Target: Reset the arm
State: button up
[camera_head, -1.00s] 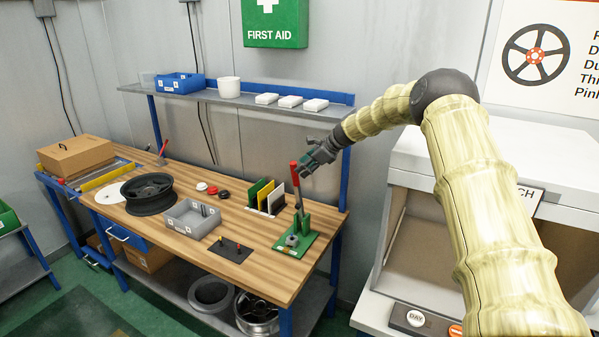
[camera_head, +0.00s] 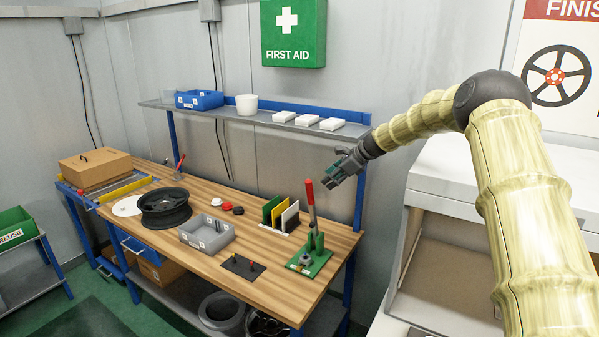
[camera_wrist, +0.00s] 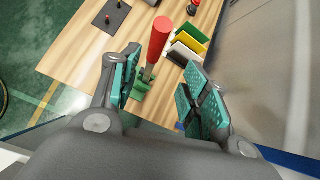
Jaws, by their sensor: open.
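My gripper (camera_head: 338,172) is open and empty, raised above the right end of the wooden workbench (camera_head: 290,283). In the wrist view my gripper (camera_wrist: 160,95) shows its two teal-padded fingers spread apart. Below and beyond them is the red-handled lever press (camera_wrist: 158,40), with its green base under it. In the head view the lever press (camera_head: 311,250) stands on the bench, its red handle upright just left of my gripper. In the wrist view the handle appears between the fingers' directions, but no finger is seen touching it.
The bench holds a black wheel rim (camera_head: 165,206), a grey bin (camera_head: 207,233), a dark pegged plate (camera_head: 243,266) and upright coloured panels (camera_head: 281,213). A shelf (camera_head: 260,117) runs behind. A white booth (camera_head: 450,190) stands at right, close to my arm.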

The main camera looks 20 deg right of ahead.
jog(key=s+a+f+n+g+h, duration=0.1)
jog(key=s+a+f+n, duration=0.35)
jog(key=f, duration=0.65)
jog(key=s+a+f+n+g+h, duration=0.1)
jog(key=s+a+f+g, duration=0.1)
jog(key=s+a+f, duration=0.5)
jog(key=s+a+f+n+g+h, duration=0.1)
jog(key=s+a+f+n, duration=0.15)
jog(key=s+f, duration=0.8)
jog(key=s+a+f+n+g+h, duration=0.1)
jog(key=s+a+f+n, duration=0.2)
jog(key=s+f, duration=0.5)
jog(key=s+a+f+n+g+h, duration=0.1)
jog(key=s+a+f+n, duration=0.25)
jog(key=s+f, duration=0.45)
jog(key=s+a+n, duration=0.2)
jog(key=s+n, duration=0.2)
jog(key=s, duration=0.7)
jog(key=s+a+n+g, duration=0.1)
jog(key=s+a+n, duration=0.15)
jog(key=s, duration=0.75)
jog(key=s+a+n, duration=0.1)
jog(key=s+n, duration=0.3)
jog(key=s, duration=0.7)
notch_tip(320, 180, down, 12)
jog(key=b, duration=1.2)
jog(key=shift+w, duration=0.4)
